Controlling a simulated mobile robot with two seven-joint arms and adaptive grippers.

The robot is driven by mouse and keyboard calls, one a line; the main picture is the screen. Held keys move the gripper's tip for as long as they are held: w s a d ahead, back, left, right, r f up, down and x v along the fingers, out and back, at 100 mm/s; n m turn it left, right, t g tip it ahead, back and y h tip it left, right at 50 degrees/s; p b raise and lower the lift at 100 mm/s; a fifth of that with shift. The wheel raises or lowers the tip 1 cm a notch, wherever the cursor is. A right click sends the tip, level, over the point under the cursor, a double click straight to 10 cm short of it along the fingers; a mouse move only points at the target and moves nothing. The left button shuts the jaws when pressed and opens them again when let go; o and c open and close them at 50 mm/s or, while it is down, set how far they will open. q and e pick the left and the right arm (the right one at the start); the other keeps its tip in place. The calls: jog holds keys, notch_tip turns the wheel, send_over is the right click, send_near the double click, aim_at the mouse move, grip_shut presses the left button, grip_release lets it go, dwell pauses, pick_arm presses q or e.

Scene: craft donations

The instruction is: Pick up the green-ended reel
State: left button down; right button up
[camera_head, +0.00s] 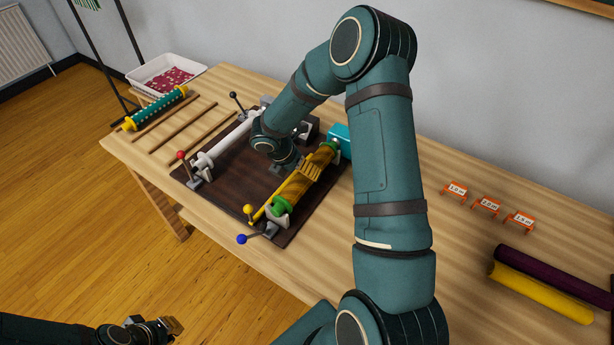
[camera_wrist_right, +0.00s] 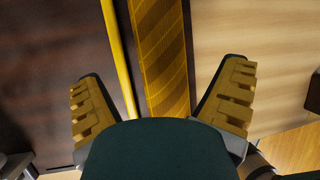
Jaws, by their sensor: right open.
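The green-ended reel (camera_head: 292,189) is wound with striped gold cloth and lies in holders along the right side of a dark brown board (camera_head: 232,198). Its green ends show near and far. In the right wrist view its gold cloth (camera_wrist_right: 165,50) runs between the fingers, with a thin yellow rod beside it. My right gripper (camera_head: 294,172) is over the middle of the reel, open, with a finger to each side; it also shows in the wrist view (camera_wrist_right: 160,82). My left gripper (camera_head: 167,328) is low at the left, away from the table; its jaw opening is unclear.
A white roller (camera_head: 222,147) lies on the board's left side. Levers with red, black, yellow and blue knobs stand around the board. A teal roll with yellow ends (camera_head: 157,108) and a white tray (camera_head: 150,76) are far left. Orange number stands and two rolls (camera_head: 540,292) lie right.

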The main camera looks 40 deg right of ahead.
aim_at(306, 178)
jog(key=x, duration=0.5)
jog(key=shift+s, duration=0.15)
jog(key=shift+c, duration=0.2)
jog(key=c, duration=1.4)
